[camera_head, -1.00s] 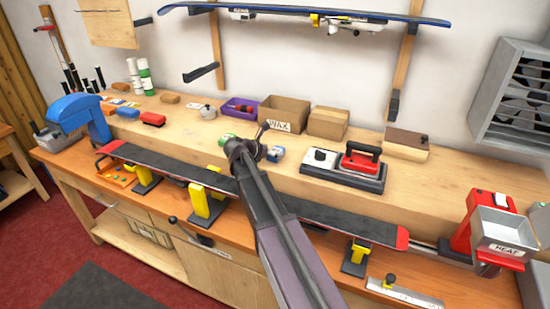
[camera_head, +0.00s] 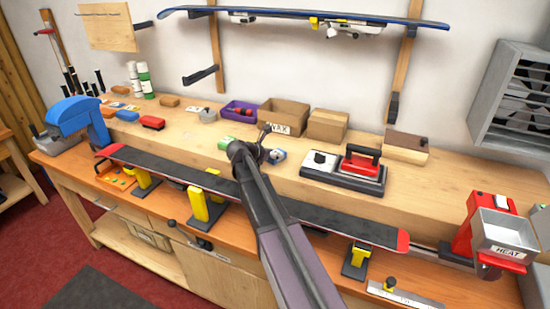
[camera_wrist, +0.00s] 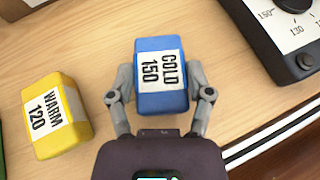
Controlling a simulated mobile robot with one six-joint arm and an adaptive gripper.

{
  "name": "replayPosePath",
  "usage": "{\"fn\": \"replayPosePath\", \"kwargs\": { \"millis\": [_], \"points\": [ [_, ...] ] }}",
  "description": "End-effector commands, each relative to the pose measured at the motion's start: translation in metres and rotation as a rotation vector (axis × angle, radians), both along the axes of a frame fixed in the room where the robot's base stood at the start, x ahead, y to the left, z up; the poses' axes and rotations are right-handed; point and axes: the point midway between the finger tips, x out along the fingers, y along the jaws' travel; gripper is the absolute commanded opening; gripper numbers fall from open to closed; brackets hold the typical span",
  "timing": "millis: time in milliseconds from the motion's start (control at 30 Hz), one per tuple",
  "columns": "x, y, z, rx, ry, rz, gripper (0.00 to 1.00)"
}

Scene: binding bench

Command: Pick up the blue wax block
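The blue wax block (camera_wrist: 162,97), with a white label reading COLD 150, is between the two fingers of my gripper (camera_wrist: 161,82) in the wrist view. A finger lies close against each side, with no clear gap, so the gripper looks shut on it. The block looks to be at bench level; I cannot see any lift. In the head view the blue block (camera_head: 277,156) shows just right of my gripper (camera_head: 262,150), which partly hides it.
A yellow block (camera_wrist: 57,115) labelled WARM 120 lies left of the blue one. A green block (camera_head: 226,143) is left of my gripper. A waxing iron (camera_head: 362,162) on its dark base stands to the right. A long ski (camera_head: 340,222) lies clamped in front.

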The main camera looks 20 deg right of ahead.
Motion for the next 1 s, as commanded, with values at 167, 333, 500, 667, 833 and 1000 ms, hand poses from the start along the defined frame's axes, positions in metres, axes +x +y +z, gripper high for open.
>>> {"fn": "replayPosePath", "kwargs": {
  "millis": [167, 333, 500, 667, 833, 1000],
  "points": [
    [0.000, 0.000, -0.001, 0.002, 0.001, 0.000, 0.16],
    [0.000, 0.001, -0.001, 0.003, 0.000, 0.000, 0.16],
    [0.000, 0.001, 0.001, 0.003, 0.000, 0.000, 0.15],
    [0.000, 0.001, 0.007, 0.002, 0.000, 0.001, 0.15],
    [0.000, 0.001, 0.018, 0.002, 0.000, 0.001, 0.15],
    [0.000, 0.001, 0.032, 0.002, 0.000, 0.002, 0.15]
  ]
}}
